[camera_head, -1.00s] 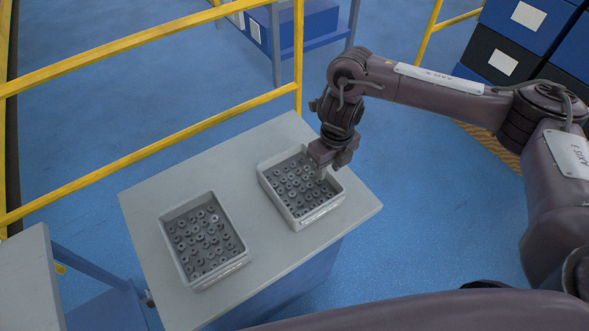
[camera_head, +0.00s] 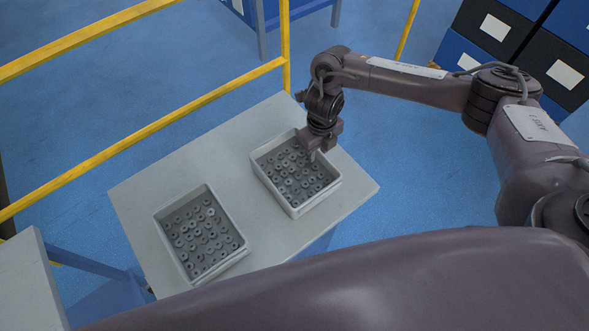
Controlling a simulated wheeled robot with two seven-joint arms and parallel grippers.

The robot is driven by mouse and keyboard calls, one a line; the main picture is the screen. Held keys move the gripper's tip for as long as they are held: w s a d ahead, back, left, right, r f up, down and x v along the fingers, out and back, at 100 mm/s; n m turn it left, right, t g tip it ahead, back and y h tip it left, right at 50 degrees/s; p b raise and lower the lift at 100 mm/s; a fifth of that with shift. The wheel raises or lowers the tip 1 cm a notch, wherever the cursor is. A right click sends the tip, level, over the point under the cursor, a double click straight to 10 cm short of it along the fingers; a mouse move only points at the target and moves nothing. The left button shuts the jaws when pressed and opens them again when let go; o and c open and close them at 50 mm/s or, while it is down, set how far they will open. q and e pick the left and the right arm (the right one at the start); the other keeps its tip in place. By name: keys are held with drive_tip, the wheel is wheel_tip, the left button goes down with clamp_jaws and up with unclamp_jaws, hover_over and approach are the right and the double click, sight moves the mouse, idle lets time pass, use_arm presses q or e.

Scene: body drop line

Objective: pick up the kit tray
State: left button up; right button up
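Two grey kit trays, each filled with several small round ring-like parts, sit on the grey table (camera_head: 235,155). One tray (camera_head: 318,203) is at the right of the table and the other tray (camera_head: 222,266) is at the left. My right gripper (camera_head: 312,154) points down at the far right wall of the right tray, with a fingertip showing against the tray's inside. Whether it touches the wall, and how far its fingers are apart, is too small to tell. My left gripper is not in view.
Yellow rails (camera_head: 150,128) run behind and left of the table. A second grey surface (camera_head: 28,285) stands at the lower left. Stacked blue and black bins (camera_head: 492,28) stand at the upper right. Blue floor (camera_head: 410,160) is clear right of the table.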

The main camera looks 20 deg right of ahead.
drive_tip(key=shift+f, duration=0.15)
clamp_jaws()
drive_tip(key=shift+r, duration=0.2)
